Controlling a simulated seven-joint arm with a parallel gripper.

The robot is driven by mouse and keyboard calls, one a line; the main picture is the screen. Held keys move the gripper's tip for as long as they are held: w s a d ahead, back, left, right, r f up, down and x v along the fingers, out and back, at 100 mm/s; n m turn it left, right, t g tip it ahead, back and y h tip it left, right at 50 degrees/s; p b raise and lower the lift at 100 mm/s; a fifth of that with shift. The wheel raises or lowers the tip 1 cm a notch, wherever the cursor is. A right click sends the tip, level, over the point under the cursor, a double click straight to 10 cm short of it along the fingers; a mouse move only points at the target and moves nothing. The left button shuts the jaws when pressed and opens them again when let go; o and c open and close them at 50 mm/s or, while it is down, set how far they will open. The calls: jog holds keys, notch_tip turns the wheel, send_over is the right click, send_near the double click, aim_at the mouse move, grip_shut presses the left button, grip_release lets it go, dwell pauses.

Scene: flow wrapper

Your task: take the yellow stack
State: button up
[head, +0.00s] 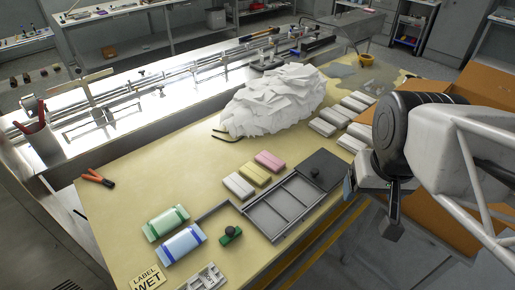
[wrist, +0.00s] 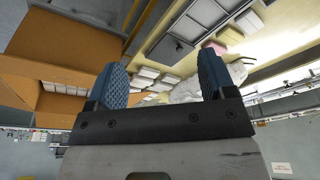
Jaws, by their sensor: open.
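The yellow stack (head: 254,173) lies flat on the tan table, between a white stack (head: 238,185) on its left and a pink stack (head: 269,161) on its right. In the wrist view the yellow stack (wrist: 231,36) shows small at the upper right, beyond the right finger. My gripper (wrist: 163,80) is open, with two blue textured fingers and nothing between them. In the head view my gripper (head: 350,184) is at the right, partly hidden by my arm, to the right of the stacks and apart from them.
A grey divided tray (head: 272,238) and a dark plate (head: 326,168) lie between the stacks and my gripper. A crumpled white heap (head: 272,100) stands behind the stacks. An open cardboard box (head: 440,87) is at the right.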

jog(key=n+g, duration=0.3)
jog(key=n, duration=0.7)
send_over(254, 172)
jog(key=f, duration=2.2)
jog(key=shift+d+f, duration=0.25)
jog(key=shift+d, duration=0.1)
jog(key=shift+w+a+f, duration=0.1)
jog(key=shift+a+f, duration=0.2)
jog(key=shift+f, duration=0.15)
jog(key=shift+f, duration=1.25)
